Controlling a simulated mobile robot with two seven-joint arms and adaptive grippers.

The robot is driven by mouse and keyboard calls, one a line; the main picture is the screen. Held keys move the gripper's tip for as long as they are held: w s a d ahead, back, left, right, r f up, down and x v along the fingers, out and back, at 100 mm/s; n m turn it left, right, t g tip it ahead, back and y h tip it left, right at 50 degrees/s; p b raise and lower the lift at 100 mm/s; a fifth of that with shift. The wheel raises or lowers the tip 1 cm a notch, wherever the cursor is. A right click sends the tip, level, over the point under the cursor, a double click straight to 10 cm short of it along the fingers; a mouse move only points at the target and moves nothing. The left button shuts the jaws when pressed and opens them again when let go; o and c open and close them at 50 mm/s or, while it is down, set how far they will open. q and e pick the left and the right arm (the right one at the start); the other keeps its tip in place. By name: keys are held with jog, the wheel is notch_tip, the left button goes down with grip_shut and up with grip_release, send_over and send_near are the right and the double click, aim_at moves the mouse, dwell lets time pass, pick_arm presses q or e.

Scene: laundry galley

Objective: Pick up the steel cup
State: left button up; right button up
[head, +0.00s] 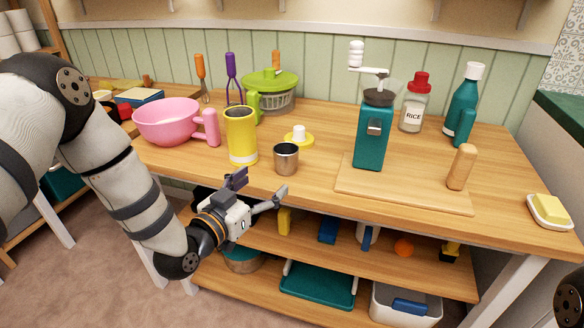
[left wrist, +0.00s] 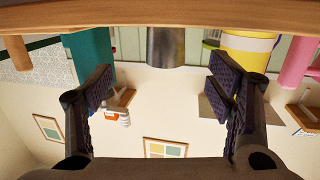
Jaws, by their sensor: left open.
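The steel cup (head: 286,158) is a small, plain metal tumbler standing upright near the front edge of the wooden table (head: 310,192). In the left wrist view, which is upside down, the steel cup (left wrist: 166,45) shows between the two fingers, beyond them. My left gripper (head: 258,190) is open and empty, just off the table's front edge, in front of the cup and a little to its left. Its spread fingers also show in the left wrist view (left wrist: 162,92). My right gripper is not in view.
A yellow tumbler (head: 241,136) stands close left of the cup, with a pink bowl (head: 166,122) farther left. A yellow-and-white lid-like piece (head: 299,137) lies behind. A teal grinder (head: 372,137) stands to the right on a board (head: 402,193). A shelf (head: 330,251) with items runs below.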

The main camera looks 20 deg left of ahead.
aim_at(279, 163)
pick_arm(q)
jog(key=x, duration=0.4)
jog(key=b+x, duration=0.1)
jog(key=x, duration=0.7)
jog(key=shift+w+a+r+b, duration=0.25)
jog(key=shift+a+b, duration=0.05)
jog(key=shift+b, duration=0.05)
jog(key=shift+r, duration=0.1)
jog(key=c, duration=1.3)
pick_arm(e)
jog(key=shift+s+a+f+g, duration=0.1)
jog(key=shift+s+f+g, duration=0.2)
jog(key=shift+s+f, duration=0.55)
